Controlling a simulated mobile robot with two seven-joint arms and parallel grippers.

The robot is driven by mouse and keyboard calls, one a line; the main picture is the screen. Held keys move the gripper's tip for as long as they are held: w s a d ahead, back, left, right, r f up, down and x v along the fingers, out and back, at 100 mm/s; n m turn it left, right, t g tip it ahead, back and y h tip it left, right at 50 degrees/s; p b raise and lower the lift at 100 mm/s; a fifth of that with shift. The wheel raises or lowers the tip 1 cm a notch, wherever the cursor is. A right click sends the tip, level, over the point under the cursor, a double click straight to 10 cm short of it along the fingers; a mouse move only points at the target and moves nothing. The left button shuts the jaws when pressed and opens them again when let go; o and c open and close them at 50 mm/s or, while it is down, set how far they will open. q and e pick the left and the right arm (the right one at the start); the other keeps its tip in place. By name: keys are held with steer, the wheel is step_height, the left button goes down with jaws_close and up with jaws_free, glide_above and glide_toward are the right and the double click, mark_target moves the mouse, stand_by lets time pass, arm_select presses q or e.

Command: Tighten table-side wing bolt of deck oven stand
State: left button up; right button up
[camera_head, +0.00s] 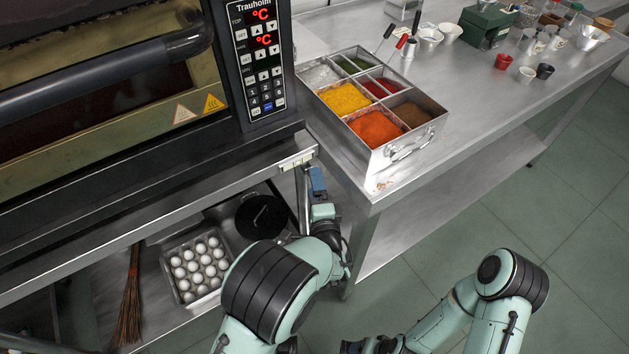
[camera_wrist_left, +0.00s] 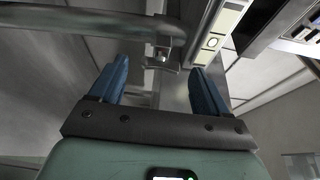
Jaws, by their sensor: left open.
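The deck oven stand (camera_head: 130,212) is a steel frame under the black oven, with its corner beside the steel table. A cream plate (camera_head: 297,161) sits on that corner; it also shows in the left wrist view (camera_wrist_left: 212,43). A small metal fitting (camera_wrist_left: 161,57), perhaps the wing bolt, shows beyond and between my left fingers; its wings are not clear. My left gripper (camera_head: 317,180) is below the corner, in the gap between stand and table. In the left wrist view its blue fingers (camera_wrist_left: 160,82) are apart with nothing gripped. My right gripper is not visible.
The steel table (camera_head: 470,120) stands close to the right, bearing a spice box (camera_head: 420,140). An egg tray (camera_head: 171,266), a black pan (camera_head: 262,217) and a broom (camera_head: 130,300) are on the stand's lower shelf. The floor at right is clear.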

arm_select(q)
steer(key=v, duration=1.1)
steer(key=shift+s, duration=0.25)
